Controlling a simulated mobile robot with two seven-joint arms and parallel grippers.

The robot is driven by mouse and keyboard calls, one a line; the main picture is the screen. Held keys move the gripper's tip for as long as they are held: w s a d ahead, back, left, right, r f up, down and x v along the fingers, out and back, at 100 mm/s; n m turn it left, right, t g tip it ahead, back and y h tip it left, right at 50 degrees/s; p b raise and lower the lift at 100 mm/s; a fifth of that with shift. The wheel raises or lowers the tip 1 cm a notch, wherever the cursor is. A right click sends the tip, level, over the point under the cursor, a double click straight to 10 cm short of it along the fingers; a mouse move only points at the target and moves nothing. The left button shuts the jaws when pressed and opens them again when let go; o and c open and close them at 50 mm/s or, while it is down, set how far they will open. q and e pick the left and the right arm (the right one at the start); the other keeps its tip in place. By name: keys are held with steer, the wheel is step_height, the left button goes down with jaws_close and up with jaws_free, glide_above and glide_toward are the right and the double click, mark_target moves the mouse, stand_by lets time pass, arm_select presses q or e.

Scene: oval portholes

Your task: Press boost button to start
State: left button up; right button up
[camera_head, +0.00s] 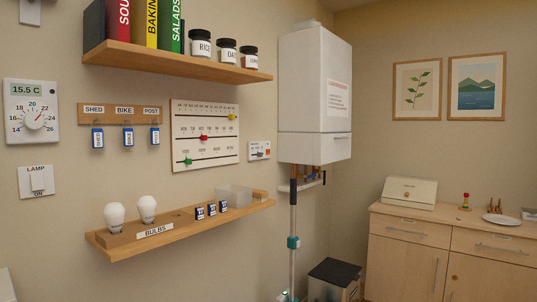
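No button with a readable "boost" label shows. A small white panel (259,151) is on the wall between the slider board and the boiler. It has a dark grey part low on its face and a small red mark at its right; its lettering is too small to read. A white boiler (300,85) hangs on the wall to the right of this panel, with a label on its side. A white thermostat (31,111) at the far left reads 15.5 C above a round dial. Neither of my grippers is in view.
A wooden shelf (175,61) with books and jars is above the panel. A lower shelf (130,248) with bulbs juts out below it. A slider board (205,135) is left of the panel. A pole (293,220) stands under the boiler beside a dark bin (335,272).

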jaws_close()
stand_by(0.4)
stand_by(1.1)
